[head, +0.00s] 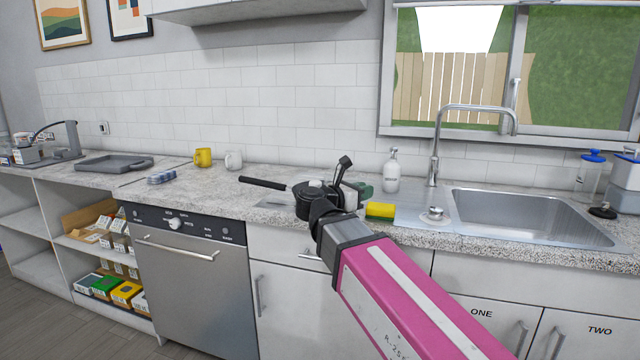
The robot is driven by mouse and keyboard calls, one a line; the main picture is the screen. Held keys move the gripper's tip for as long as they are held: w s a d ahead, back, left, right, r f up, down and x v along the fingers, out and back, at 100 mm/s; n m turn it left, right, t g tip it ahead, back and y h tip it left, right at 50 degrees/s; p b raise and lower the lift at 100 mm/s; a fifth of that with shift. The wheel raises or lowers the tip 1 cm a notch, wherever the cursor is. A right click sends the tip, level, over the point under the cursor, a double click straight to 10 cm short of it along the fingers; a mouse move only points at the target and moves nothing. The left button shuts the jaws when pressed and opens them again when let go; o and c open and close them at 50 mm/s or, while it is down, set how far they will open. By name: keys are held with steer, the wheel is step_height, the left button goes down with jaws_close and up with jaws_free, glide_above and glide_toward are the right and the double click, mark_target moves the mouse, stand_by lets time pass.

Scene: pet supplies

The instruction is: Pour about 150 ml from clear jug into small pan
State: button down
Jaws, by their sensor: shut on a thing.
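A dark handle (264,183), which looks like the small pan's, sticks out to the left over the counter left of the sink. The pan's body cannot be told apart from the dark parts of my wrist there. My gripper (325,187) is at the end of my arm, low over this part of the counter. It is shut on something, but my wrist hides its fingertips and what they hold. I cannot make out the clear jug or any liquid.
A yellow sponge (380,211), a soap bottle (391,172) and the sink (530,216) are to the right. Lidded clear containers (590,176) stand at the far right. A yellow mug (203,158) and white mug (234,160) stand at the back.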

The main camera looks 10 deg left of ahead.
steer(key=w+a+r+n+g, duration=0.2)
steer(key=w+a+r+n, duration=0.4)
steer(key=w+r+n, duration=0.2)
steer(key=shift+r+n, duration=0.3)
steer(key=shift+r, duration=0.3)
steer(key=shift+w+a+r+n, duration=0.1)
steer(key=shift+w+a+n, duration=0.3)
steer(key=shift+w+n, duration=0.1)
stand_by(0.3)
steer(key=shift+w+a+r, duration=0.1)
steer(key=shift+r, duration=0.05)
steer(key=shift+w+a+r+n+g, duration=0.2)
steer(key=shift+w+r+n+g, duration=0.15)
steer(key=shift+n, duration=0.15)
steer(key=shift+w+a+r+n+g+p, duration=0.25)
steer(key=shift+w+a+r+n+p, duration=0.25)
steer(key=shift+w+a+r+n, duration=0.25)
stand_by(2.6)
steer(key=shift+d, duration=0.1)
